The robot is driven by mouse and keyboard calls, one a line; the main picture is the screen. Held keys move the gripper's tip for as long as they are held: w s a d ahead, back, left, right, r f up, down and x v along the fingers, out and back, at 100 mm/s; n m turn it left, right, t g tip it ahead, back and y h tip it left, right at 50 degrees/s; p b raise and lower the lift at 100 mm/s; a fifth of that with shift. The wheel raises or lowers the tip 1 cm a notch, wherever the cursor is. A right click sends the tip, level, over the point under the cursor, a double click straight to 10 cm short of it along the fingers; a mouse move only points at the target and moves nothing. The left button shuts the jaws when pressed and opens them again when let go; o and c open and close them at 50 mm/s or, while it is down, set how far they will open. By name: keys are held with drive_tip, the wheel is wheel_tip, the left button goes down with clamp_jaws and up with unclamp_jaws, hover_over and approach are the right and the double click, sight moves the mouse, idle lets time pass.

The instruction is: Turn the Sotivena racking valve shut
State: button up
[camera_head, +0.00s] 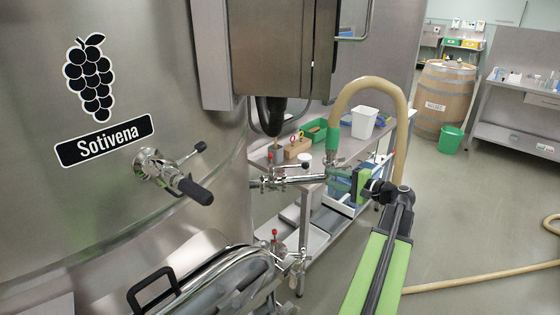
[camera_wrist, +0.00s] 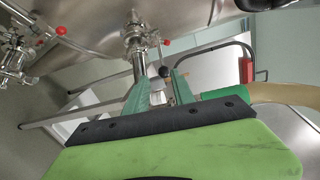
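The steel tank (camera_head: 215,125) carries a black Sotivena label (camera_head: 105,141) under a grape emblem. A steel valve (camera_head: 278,181) stands out from its right side, with a black-knobbed lever (camera_head: 305,167) and the beige hose joined at its outer end. No label names the valve. My gripper (camera_head: 335,178) is beside its outer end, just right of the lever knob. In the wrist view, the green fingers (camera_wrist: 160,82) are apart, and a black knob (camera_wrist: 165,72) shows near and between their tips. I cannot tell whether they touch it. The valve body (camera_wrist: 135,42) lies beyond the fingertips.
The beige hose (camera_head: 385,88) arches over my gripper from a green cuff (camera_head: 333,138). A fitting with black grips (camera_head: 175,178) projects from the tank front. A red-knobbed valve (camera_head: 275,238) sits lower. A bench (camera_head: 262,156) stands behind; open floor (camera_head: 470,215) lies right.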

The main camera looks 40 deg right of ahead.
drive_tip(key=w+b, duration=0.1)
drive_tip(key=w, duration=0.5)
drive_tip(key=w+a+f, duration=0.1)
drive_tip(key=w, duration=0.5)
drive_tip(key=w+a+f+b, duration=0.1)
drive_tip(key=w, duration=0.4)
drive_tip(key=shift+w+f+b, duration=0.25)
drive_tip(key=shift+w+b, duration=0.05)
drive_tip(key=shift+w, duration=0.1)
clamp_jaws()
idle(0.6)
